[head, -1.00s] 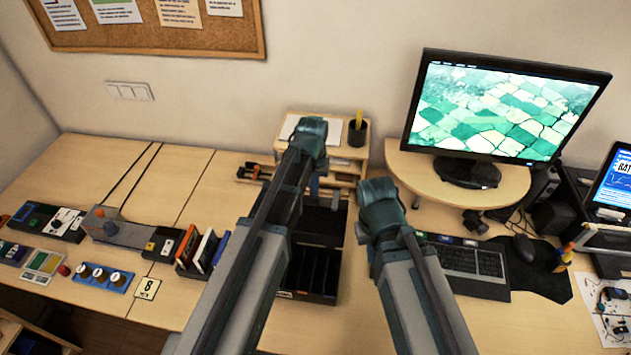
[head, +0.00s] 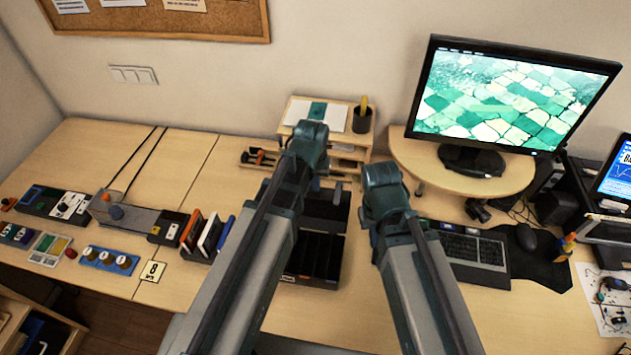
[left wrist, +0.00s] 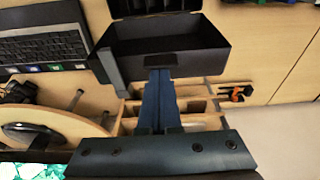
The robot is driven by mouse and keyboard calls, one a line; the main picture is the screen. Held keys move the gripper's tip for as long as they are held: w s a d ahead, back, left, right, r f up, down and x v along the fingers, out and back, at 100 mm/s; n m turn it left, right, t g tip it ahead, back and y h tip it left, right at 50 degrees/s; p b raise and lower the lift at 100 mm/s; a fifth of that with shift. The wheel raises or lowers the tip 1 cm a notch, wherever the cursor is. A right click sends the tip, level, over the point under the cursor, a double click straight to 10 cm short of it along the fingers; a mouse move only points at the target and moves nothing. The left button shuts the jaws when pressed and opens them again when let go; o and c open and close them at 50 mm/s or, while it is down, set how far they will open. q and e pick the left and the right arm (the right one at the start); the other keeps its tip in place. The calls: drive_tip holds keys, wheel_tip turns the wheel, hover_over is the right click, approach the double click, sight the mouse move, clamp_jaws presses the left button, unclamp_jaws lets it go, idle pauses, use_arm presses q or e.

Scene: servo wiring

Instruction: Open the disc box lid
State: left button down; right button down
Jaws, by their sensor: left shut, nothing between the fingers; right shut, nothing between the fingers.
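The black disc box (head: 327,258) stands on the desk, its dark slots facing up. Its lid (head: 326,206) lies tipped back behind the slots, its hollow inside showing. In the left wrist view the lid (left wrist: 165,45) also shows as an open black tray, with the slotted part at the top edge. My left gripper (left wrist: 160,75) is shut and empty, its dark blue fingers at the lid's outer edge; I cannot tell whether they touch it. My right gripper (head: 383,178) is to the right of the box in the head view, its fingers hidden behind the arm.
A wooden shelf unit (head: 298,112) with a pen cup stands just behind the box. The monitor (head: 510,100) and keyboard (head: 472,252) are to the right. Books (head: 208,235) stand close on the left.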

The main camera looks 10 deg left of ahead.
use_arm(q)
drive_tip(key=shift+w, duration=0.5)
wheel_tip(320, 180, up, 10)
drive_tip(key=f+p, duration=0.1)
drive_tip(key=p, duration=0.9)
drive_tip(key=s+d+f+m+g+y+b, duration=0.15)
drive_tip(key=s+d+f+m+b, duration=0.35)
drive_tip(key=s+f+b, duration=0.9)
drive_tip(key=w+a+r+n+p, duration=0.2)
drive_tip(key=w+r+p, duration=0.4)
drive_tip(key=w, duration=0.4)
drive_tip(key=w+a+r+n+h+p, duration=0.1)
drive_tip(key=w+a+r+n+p, duration=0.2)
drive_tip(key=w+r+p, duration=0.3)
drive_tip(key=w+r, duration=0.1)
drive_tip(key=w, duration=0.3)
drive_tip(key=shift+w+a, duration=0.2)
drive_tip(key=shift+w, duration=0.1)
drive_tip(key=shift+f+h, duration=0.15)
drive_tip(key=shift+h, duration=0.1)
